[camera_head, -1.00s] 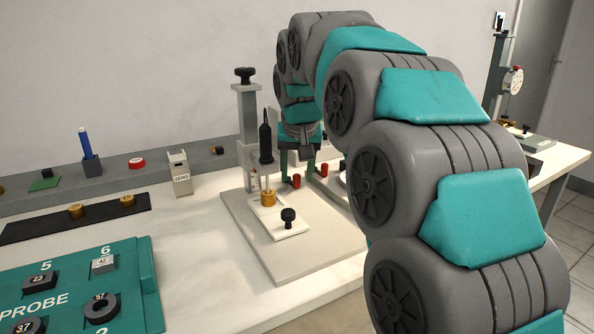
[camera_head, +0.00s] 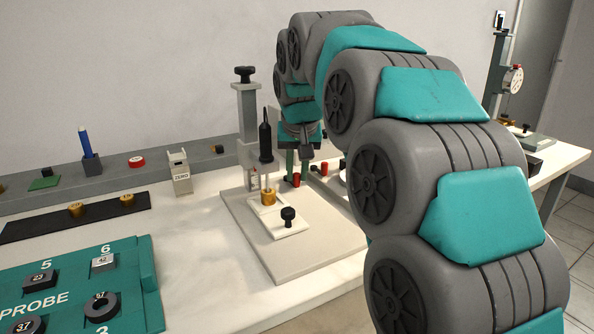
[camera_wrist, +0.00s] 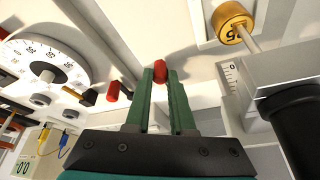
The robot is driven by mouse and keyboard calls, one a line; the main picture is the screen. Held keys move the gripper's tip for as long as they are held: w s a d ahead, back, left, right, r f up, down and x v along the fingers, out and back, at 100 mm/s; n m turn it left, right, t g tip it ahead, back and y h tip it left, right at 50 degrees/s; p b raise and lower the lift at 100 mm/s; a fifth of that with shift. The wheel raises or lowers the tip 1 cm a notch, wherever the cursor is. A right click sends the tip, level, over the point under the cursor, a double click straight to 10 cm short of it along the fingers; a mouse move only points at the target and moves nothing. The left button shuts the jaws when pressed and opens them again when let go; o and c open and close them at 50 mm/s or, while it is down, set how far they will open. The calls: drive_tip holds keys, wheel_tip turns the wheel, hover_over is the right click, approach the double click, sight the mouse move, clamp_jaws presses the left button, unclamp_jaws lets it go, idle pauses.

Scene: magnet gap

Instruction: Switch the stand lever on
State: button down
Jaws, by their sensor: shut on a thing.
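A red lever knob (camera_wrist: 159,70) is between the green fingertips of my gripper (camera_wrist: 160,78) in the wrist view, and the fingers are shut on it. In the head view the red knob (camera_head: 293,181) shows low by my gripper (camera_head: 297,170), just behind the stand. The stand has a pale base plate (camera_head: 315,255), a grey column (camera_head: 247,110) and a black probe body (camera_head: 266,145) over a brass piece (camera_head: 268,197). The lever's shaft and exact position are hidden by the fingers.
A second red piece (camera_wrist: 113,91) is close left of my fingers in the wrist view, beside a white dial (camera_wrist: 45,65). A black knob (camera_head: 288,215) stands on the plate. A teal probe tray (camera_head: 140,280) lies front left.

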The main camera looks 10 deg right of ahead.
idle(0.3)
drive_tip(key=d+n+y, duration=0.1)
drive_tip(key=n, duration=0.1)
drive_tip(key=w+d+n+y, duration=0.1)
drive_tip(key=n, duration=0.2)
drive_tip(key=shift+w+d+n+g+y, duration=0.2)
drive_tip(key=shift+w+d+n+y, duration=0.1)
drive_tip(key=shift+n, duration=0.55)
drive_tip(key=shift+w+d+n+g+y, duration=0.15)
drive_tip(key=shift+w+n+g+y, duration=0.1)
drive_tip(key=shift+n, duration=0.55)
drive_tip(key=shift+w+d+n+g+y, duration=0.15)
drive_tip(key=shift+w+d+n+y, duration=0.15)
drive_tip(key=shift+n, duration=0.55)
drive_tip(key=c, duration=0.8)
unclamp_jaws()
drive_tip(key=shift+o, duration=0.2)
drive_tip(key=shift+r, duration=0.1)
